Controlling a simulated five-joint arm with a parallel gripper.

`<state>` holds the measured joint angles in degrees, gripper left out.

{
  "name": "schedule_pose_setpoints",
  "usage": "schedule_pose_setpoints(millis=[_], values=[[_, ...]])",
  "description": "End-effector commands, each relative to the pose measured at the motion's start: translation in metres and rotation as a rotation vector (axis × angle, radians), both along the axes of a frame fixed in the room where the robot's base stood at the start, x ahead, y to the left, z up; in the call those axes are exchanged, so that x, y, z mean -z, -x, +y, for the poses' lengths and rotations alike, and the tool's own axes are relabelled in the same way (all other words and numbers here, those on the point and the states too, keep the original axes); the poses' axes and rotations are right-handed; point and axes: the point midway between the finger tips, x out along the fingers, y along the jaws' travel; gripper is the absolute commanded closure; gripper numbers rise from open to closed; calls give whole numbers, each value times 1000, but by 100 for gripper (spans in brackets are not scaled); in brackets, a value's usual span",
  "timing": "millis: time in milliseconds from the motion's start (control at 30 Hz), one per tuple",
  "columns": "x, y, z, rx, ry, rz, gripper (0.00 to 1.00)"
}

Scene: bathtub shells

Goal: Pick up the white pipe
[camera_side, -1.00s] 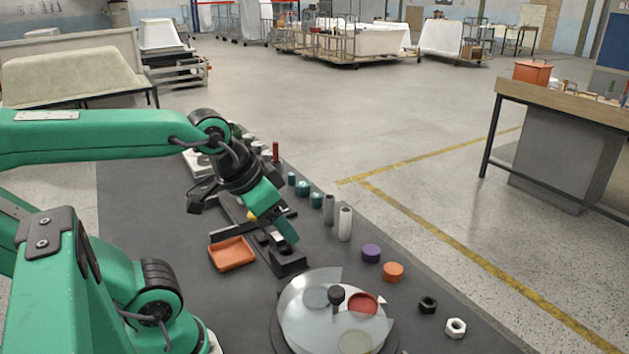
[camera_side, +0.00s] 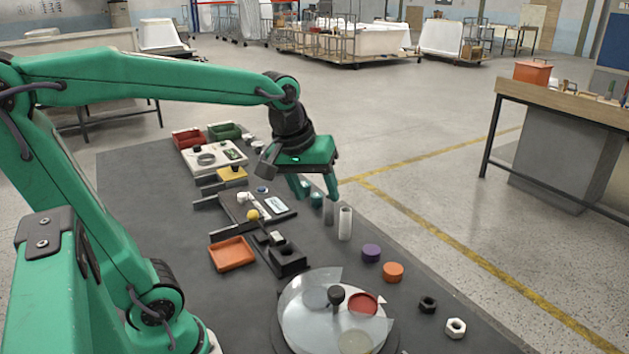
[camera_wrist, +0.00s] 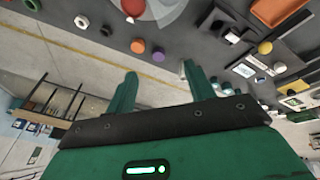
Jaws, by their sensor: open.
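The white pipe (camera_side: 345,223) stands upright on the dark table in the side view, near its right edge. A grey pipe (camera_side: 328,211) stands upright just left of and behind it. My gripper (camera_side: 319,195) is open and empty, pointing down. In the side view its fingertips appear above and left of the white pipe, near the grey pipe and a teal cylinder. In the wrist view the open fingers of my gripper (camera_wrist: 160,72) show floor between them.
Right of the pipes stand a purple cylinder (camera_side: 371,253), an orange cylinder (camera_side: 393,271), a black nut (camera_side: 428,304) and a white nut (camera_side: 456,327). A round turntable (camera_side: 300,320) is at the front. An orange tray (camera_side: 231,253) and a black block (camera_side: 288,260) lie left.

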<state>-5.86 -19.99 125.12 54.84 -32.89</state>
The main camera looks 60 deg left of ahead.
Motion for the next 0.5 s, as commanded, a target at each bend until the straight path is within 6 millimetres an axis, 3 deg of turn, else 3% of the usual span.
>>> schedule_pose_setpoints(millis=[500], values=[[29, -96, 54, -651, 176, 116, 46]])
